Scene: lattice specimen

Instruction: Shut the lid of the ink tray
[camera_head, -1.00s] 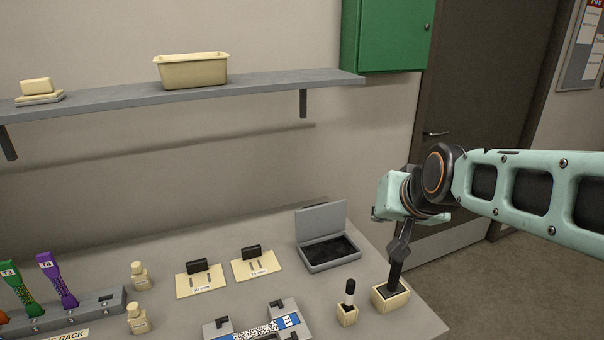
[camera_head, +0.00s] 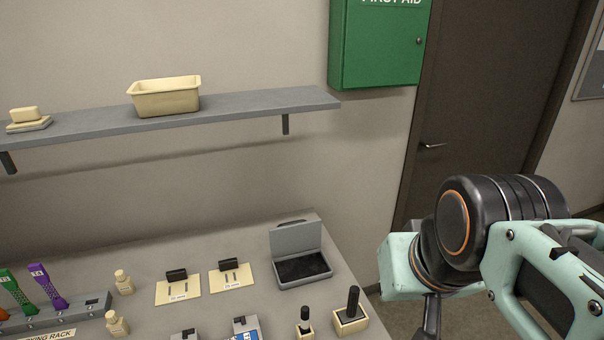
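The ink tray (camera_head: 303,284) is a grey box with a dark pad inside, on the table near its right edge. Its grey lid (camera_head: 296,238) stands up, open, at the back of the tray. My gripper (camera_head: 431,325) is at the lower right, off the table's right edge and apart from the tray. Its fingertips are cut off by the bottom of the picture, so I cannot tell whether it is open or shut.
A cream holder (camera_head: 351,322) with a black-handled piece and a small cream bottle with a black top (camera_head: 304,326) stand in front of the tray. Two cream cards (camera_head: 178,291) with black blocks lie to its left. A shelf (camera_head: 235,108) hangs above.

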